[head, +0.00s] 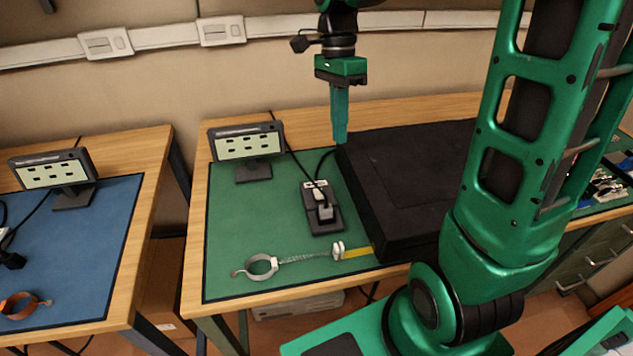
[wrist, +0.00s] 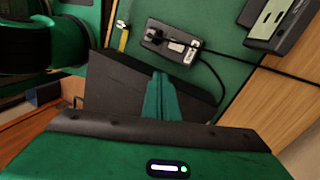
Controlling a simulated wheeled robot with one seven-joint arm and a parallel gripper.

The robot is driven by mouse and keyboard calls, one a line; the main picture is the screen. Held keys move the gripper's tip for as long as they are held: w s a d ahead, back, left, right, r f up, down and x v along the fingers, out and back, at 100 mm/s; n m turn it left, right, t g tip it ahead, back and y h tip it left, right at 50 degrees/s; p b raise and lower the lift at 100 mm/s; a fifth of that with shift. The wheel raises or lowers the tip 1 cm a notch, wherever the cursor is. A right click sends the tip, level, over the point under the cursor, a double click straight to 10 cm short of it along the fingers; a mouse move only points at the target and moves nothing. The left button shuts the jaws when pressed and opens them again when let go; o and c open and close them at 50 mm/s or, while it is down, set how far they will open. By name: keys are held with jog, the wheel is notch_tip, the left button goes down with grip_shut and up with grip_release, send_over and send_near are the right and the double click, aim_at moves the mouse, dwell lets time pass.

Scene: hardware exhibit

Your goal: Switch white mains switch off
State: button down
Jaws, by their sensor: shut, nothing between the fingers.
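A black switch box (head: 322,212) lies on the green mat, with a white label and a pale grey-white raised piece on top. It also shows in the wrist view (wrist: 172,42), with a black plug-like part and a cable. Its on or off position is too small to tell. Two white plates, a left one (head: 106,42) and a right one (head: 221,31), sit on the wall trunking; I cannot tell which item is the mains switch. My gripper (head: 340,141) points down, shut and empty, above the far left edge of the black case. Its teal fingers show in the wrist view (wrist: 160,78).
The large black case (head: 410,185) lies right of the switch box. A display on a stand (head: 247,143) is behind left. A ring clamp with a chain (head: 262,267) lies in front. The mat's left part (head: 235,220) is clear.

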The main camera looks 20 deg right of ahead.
aim_at(319, 196)
jog(key=w+a, duration=0.1)
jog(key=w+a+m, duration=0.2)
jog(key=a, duration=0.1)
jog(key=shift+w+a+f+g, duration=0.1)
jog(key=shift+w+f+g, duration=0.2)
jog(key=shift+w+f, duration=0.05)
jog(key=x, duration=1.4)
jog(key=shift+a, duration=0.1)
